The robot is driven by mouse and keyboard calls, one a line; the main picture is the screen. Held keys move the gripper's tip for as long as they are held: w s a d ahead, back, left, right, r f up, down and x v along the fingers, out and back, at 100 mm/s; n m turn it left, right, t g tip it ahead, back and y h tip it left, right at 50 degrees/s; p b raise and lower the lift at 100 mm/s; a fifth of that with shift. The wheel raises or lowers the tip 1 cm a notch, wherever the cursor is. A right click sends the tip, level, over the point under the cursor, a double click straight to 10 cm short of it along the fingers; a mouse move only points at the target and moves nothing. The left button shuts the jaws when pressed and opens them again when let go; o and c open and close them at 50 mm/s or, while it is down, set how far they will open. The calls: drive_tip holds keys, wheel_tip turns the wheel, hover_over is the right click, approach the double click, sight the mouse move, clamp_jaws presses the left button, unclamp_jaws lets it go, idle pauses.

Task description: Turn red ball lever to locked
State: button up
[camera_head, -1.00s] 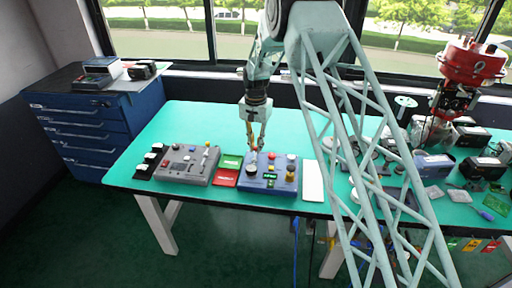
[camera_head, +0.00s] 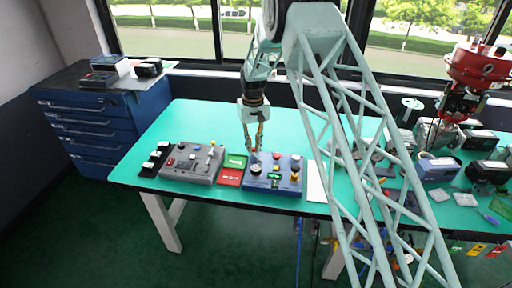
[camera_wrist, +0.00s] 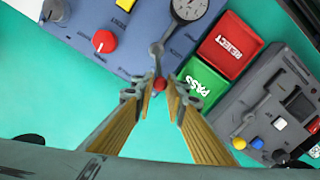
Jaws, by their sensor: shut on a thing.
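The red ball (camera_wrist: 160,84) tips a short grey lever on the blue-grey positioner box (camera_wrist: 120,45). In the wrist view the lever runs up from the ball to a round pivot (camera_wrist: 156,48) near a dial gauge. My gripper (camera_wrist: 161,92) is shut on the red ball, its two brass-coloured fingers on either side of it. In the head view my gripper (camera_head: 254,151) points down at the back left edge of the blue box (camera_head: 286,186). No locked mark is readable.
A red REJECT tray (camera_wrist: 231,45) and a green PASS tray (camera_wrist: 203,83) lie beside the box. A grey control box (camera_head: 193,163) stands left of them. The box also carries a red knob (camera_wrist: 104,41). Several parts crowd the bench's right; its back left is clear.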

drive_tip(key=n, duration=0.2)
drive_tip(key=shift+s+a+n, duration=0.3)
drive_tip(key=shift+s+a, duration=0.05)
drive_tip(key=shift+a, duration=0.05)
drive_tip(key=shift+s+a+n, duration=0.2)
drive_tip(key=shift+s+n, duration=0.1)
drive_tip(key=shift+n, duration=0.5)
drive_tip(key=shift+s+a+n, duration=0.15)
drive_tip(key=shift+s+n, duration=0.1)
drive_tip(key=shift+n, duration=0.55)
drive_tip(key=o, duration=0.8)
drive_tip(key=shift+o, duration=0.2)
drive_tip(key=shift+r, duration=0.15)
wheel_tip(320, 180, up, 12)
